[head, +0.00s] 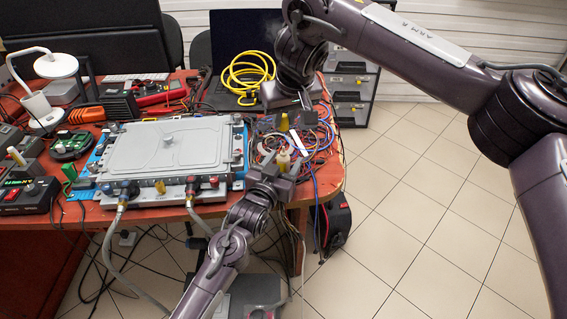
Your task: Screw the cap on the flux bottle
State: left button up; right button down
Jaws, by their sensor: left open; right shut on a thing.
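A small cream flux bottle (283,160) stands near the right end of the red table, among loose wires. My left gripper (279,168) is at the bottle from the front, open, with its fingers apart on either side of it. I cannot tell whether a finger touches it. My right gripper (285,112) is above and behind the bottle, shut on a small yellow piece (284,122) that looks like the cap. The piece is apart from the bottle in the picture. Its lower end and the bottle's neck are too small to see clearly.
A grey coolant plate (165,146) with hoses fills the middle of the red table (328,178). Tangled wires lie around the bottle. A coiled yellow cable (248,72) lies on a laptop behind. A white lamp (55,66) stands at left. Tiled floor is clear at right.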

pick_arm(q)
jog(key=shift+c, duration=0.3)
grip_shut()
pick_arm(e)
send_over(284, 154)
jog(key=shift+f, duration=2.45)
jog(key=shift+f, duration=0.9)
jog(key=shift+f, duration=0.6)
